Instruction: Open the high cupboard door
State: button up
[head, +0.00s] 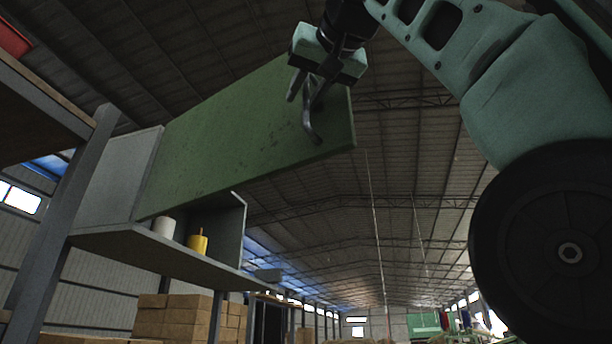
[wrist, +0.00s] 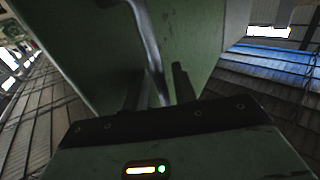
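The high cupboard's green door (head: 235,135) stands swung out from the grey cupboard (head: 118,180), and part of the inside shows below it. A bent grey handle (head: 309,122) sits near the door's right end. My gripper (head: 305,90) is at this handle, high in the head view. In the wrist view, the handle (wrist: 152,50) runs down between my two fingers (wrist: 157,88). The fingers stand apart with gaps beside the handle, so the gripper looks open around it. The green door (wrist: 85,45) fills much of the wrist view. The hinge is not clearly visible.
A white cup (head: 164,227) and a yellow container (head: 197,242) stand on the cupboard's shelf. A metal rack post (head: 65,215) is at the left. Stacked cartons (head: 180,316) stand below. The space right of the door is open.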

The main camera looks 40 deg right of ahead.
jog(key=shift+s, duration=0.1)
jog(key=v, duration=1.1)
jog(key=shift+s+a+p, duration=0.2)
jog(key=shift+s+p, duration=0.15)
jog(key=shift+p, duration=0.05)
